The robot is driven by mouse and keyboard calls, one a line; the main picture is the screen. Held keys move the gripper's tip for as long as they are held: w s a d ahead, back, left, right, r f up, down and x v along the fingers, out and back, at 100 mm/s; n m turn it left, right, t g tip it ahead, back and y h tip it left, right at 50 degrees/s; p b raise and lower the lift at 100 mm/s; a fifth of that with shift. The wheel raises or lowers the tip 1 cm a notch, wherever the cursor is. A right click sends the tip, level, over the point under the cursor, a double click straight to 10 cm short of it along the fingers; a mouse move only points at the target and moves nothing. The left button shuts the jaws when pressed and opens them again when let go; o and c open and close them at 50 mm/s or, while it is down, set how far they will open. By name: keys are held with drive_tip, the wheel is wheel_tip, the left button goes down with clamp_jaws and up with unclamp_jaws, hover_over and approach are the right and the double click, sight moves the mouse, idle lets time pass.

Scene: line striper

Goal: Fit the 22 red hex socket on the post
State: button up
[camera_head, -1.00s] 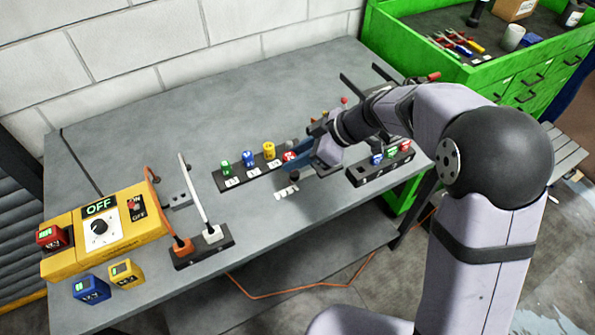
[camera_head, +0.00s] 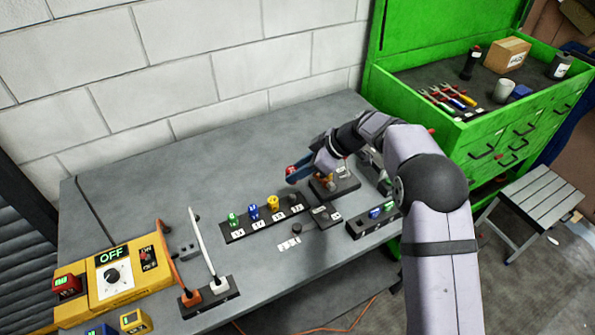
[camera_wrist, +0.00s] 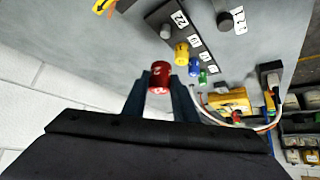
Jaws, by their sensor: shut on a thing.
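My gripper (camera_head: 297,173) is shut on the red socket (camera_head: 291,171), held above the table behind the right end of the socket rail. In the wrist view the red socket (camera_wrist: 159,78) sits between my two fingertips, with white marking on its side. The dark rail (camera_head: 237,235) carries a green socket (camera_head: 233,219), a blue socket (camera_head: 254,212) and a yellow socket (camera_head: 273,202). A bare peg (camera_wrist: 166,32) stands by the rail's 22 label in the wrist view. Another dark post (camera_wrist: 225,20) stands apart from it. My arm partly hides the area to the right.
A small dark labelled block (camera_head: 325,214) and a dark plate (camera_head: 345,184) lie near the rail's right end. A second rail (camera_head: 362,228) with blue and green sockets is further right. A yellow control box (camera_head: 122,279) reading OFF stands front left. The back left table is clear.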

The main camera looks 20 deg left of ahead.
drive_tip(key=shift+f, duration=0.15)
drive_tip(key=b, duration=0.2)
hover_over(292, 195)
drive_tip(key=d, duration=0.2)
drive_tip(key=shift+s+a+f, duration=0.1)
drive_tip(key=shift+f, duration=2.65)
drive_tip(key=shift+f+b, duration=1.8)
drive_tip(key=shift+b, duration=0.45)
drive_tip(key=o, duration=1.5)
drive_tip(key=shift+c, duration=0.2)
drive_tip(key=shift+r, duration=0.1)
drive_tip(key=v, duration=0.7)
